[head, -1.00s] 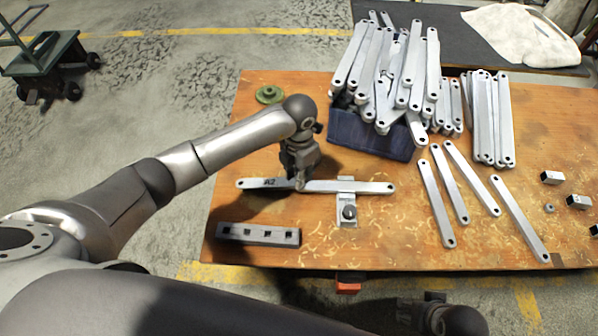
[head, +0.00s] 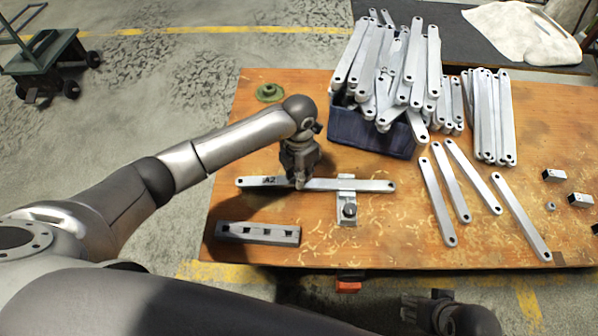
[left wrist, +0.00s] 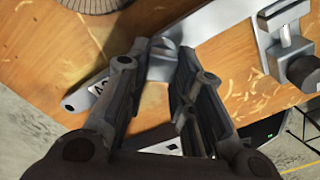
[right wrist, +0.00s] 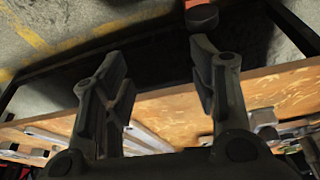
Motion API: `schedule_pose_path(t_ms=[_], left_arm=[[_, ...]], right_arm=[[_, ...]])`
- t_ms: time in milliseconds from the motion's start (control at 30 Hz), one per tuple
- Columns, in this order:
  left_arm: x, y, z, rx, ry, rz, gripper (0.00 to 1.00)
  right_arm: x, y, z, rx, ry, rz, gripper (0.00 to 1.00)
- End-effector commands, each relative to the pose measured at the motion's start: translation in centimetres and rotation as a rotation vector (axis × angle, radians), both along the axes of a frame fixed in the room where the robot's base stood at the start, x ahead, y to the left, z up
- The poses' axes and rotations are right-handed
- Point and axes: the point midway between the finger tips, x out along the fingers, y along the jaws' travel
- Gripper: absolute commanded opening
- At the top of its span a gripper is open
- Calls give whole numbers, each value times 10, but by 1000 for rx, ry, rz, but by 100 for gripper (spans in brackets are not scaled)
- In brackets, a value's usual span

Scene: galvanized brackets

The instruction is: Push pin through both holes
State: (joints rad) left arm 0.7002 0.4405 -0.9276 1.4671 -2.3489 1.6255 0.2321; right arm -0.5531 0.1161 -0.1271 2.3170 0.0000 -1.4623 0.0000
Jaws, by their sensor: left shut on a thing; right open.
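A flat grey bar marked A2 (head: 262,182) and a second plain bar (head: 355,186) lie end to end on the wooden bench, their inner ends meeting under my left gripper (head: 299,183). In the left wrist view, its fingers (left wrist: 160,72) are shut on a small grey metal piece at this joint, apparently the pin (left wrist: 161,66). It is mostly hidden, and I cannot tell how deep it sits in the holes. A clamp (head: 347,208) with a dark knob holds the plain bar. My right gripper (right wrist: 158,85) is open and empty, low in front of the bench.
A grey block with square holes (head: 257,234) lies at the front left. A blue crate (head: 370,135) heaped with bars stands behind. Loose bars (head: 437,203) and small metal blocks (head: 579,200) lie to the right. A green ring (head: 269,93) lies at the back left.

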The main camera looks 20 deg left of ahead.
Motion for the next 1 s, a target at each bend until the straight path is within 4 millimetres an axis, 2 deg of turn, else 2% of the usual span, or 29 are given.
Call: schedule_pose_path(t_ms=[633, 1000], left_arm=[[0, 0, -5, 0, 0, 0, 0], [0, 0, -5, 0, 0, 0, 0]], right_arm=[[-4, 0, 15, 2, -9, -2, 53], [-5, -1, 14, -1, -5, -1, 53]])
